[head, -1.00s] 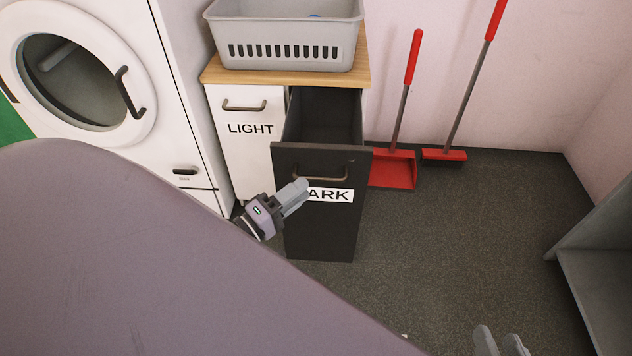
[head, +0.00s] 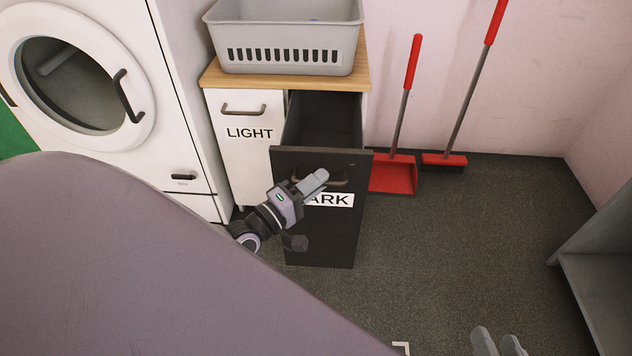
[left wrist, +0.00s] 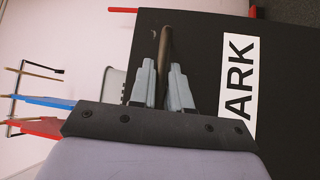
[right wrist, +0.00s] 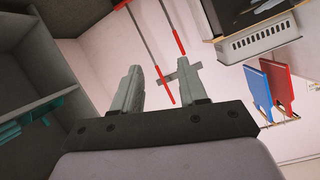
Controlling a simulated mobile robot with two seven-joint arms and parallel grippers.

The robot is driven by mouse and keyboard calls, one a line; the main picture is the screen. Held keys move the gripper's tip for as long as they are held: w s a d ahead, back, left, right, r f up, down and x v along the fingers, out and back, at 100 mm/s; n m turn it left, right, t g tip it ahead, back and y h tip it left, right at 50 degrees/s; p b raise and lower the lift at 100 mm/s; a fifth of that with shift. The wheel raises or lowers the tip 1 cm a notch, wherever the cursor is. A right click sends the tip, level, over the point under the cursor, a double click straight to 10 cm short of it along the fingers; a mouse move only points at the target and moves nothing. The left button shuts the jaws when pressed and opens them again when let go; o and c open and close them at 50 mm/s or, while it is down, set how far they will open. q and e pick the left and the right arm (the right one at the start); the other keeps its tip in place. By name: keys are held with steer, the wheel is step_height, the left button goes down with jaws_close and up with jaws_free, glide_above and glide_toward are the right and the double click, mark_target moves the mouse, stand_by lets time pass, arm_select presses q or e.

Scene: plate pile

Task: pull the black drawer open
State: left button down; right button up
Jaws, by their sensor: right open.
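The black drawer (head: 320,235), labelled with a partly covered word ending in "ARK", stands pulled out from the cabinet, and its dark inside shows from above. My left gripper (head: 316,181) is at the drawer's handle (head: 336,183) and covers part of it. In the left wrist view, the handle (left wrist: 165,42) runs between the two fingers (left wrist: 162,75), which are close together on either side of it. My right gripper (head: 499,340) is at the bottom edge, away from the drawer. Its fingers (right wrist: 160,80) are apart and empty in the right wrist view.
A white "LIGHT" drawer (head: 242,165) is shut beside the black one. A grey basket (head: 285,65) stands on the wooden top (head: 217,77). A washing machine (head: 165,100) is at left, a red dustpan (head: 394,175) and broom (head: 444,160) at right.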

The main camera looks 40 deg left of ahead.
arm_select(q)
steer(key=shift+s+d, duration=0.1)
steer(key=shift+s, duration=0.05)
steer(key=s+d+p, duration=0.1)
steer(key=s+p, duration=0.1)
steer(key=s, duration=0.1)
steer(key=s+d+p, duration=0.1)
steer(key=shift+s+d, duration=0.15)
steer(key=shift+d, duration=0.15)
arm_select(e)
steer(key=shift+s+d+r+n+h, duration=0.2)
steer(key=shift+d+h, duration=0.2)
steer(key=shift+d, duration=0.2)
steer(key=shift+s+d+r+n+h, duration=0.1)
steer(key=shift+s+d+h, duration=0.1)
steer(key=shift+d+h, duration=0.3)
steer(key=shift+d, duration=0.1)
arm_select(q)
steer(key=c, duration=1.2)
jaws_free()
